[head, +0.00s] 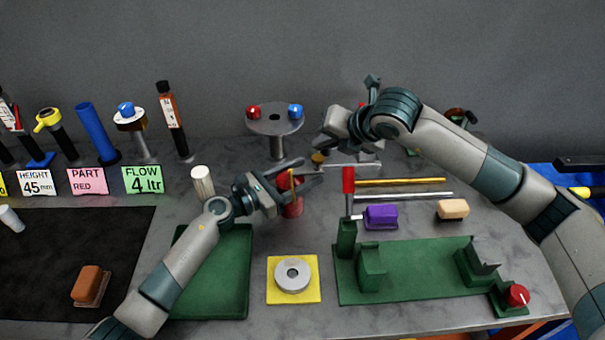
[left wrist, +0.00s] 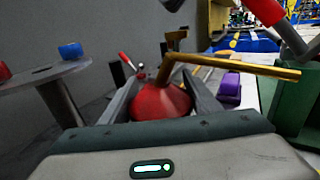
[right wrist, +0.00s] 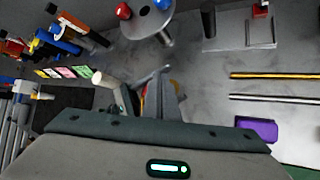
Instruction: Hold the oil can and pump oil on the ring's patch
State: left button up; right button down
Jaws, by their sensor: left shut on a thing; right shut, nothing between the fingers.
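The red oil can (head: 292,208) with a bent brass spout stands out between the fingers of my left gripper (head: 300,180). In the left wrist view my left gripper is shut on the oil can (left wrist: 160,103), and its brass spout (left wrist: 235,66) points right. I cannot tell whether the can's base touches the table. The grey ring (head: 293,275) lies flat on a yellow pad, nearer the front than the can; I cannot make out a patch on it. My right gripper (head: 327,148) is above and right of the can. In the right wrist view its fingers (right wrist: 161,97) are shut and empty, partly hiding something red and yellow.
A round stand (head: 275,122) with red and blue knobs is behind the can. A green tray (head: 240,300) lies left of the ring, and a green fixture base (head: 415,285) lies right. A red-handled tool (head: 348,182) stands close right of the can.

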aim_at(322, 160)
jog(key=shift+r, duration=2.45)
dwell(0.7)
notch_tip(322, 160, up, 3)
jog(key=shift+f, duration=0.1)
dwell(0.3)
jog(key=shift+f, duration=0.1)
jog(key=shift+f, duration=4.35)
